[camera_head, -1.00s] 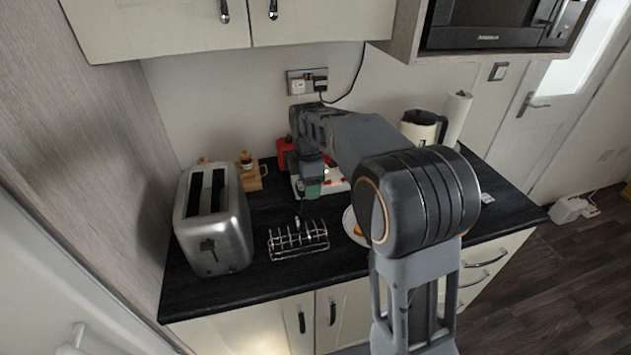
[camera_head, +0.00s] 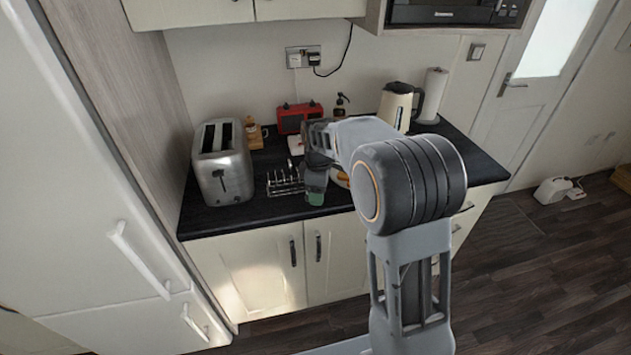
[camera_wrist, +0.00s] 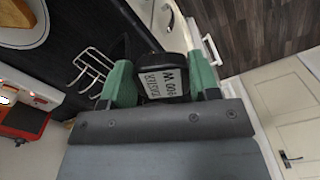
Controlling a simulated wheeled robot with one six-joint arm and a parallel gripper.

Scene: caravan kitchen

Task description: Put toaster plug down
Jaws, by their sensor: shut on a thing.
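My gripper (camera_wrist: 162,80) has green fingers, which are shut on a black plug (camera_wrist: 157,66). The plug carries a pale label reading "TOASTER 900W", upside down in the wrist view. In the head view my gripper (camera_head: 315,197) points down near the worktop's front edge, right of the wire toast rack (camera_head: 285,184); the plug cannot be made out there. The silver toaster (camera_head: 222,168) stands at the left end of the dark worktop (camera_head: 245,214). The plug's cord is not clearly visible.
A double wall socket (camera_head: 303,56) has a black plug with a cord running up. A red radio (camera_head: 299,118), a cream kettle (camera_head: 397,106) and a paper roll (camera_head: 432,95) stand at the back. A plate (camera_head: 338,178) is partly hidden by my arm. Bare worktop lies before the toaster.

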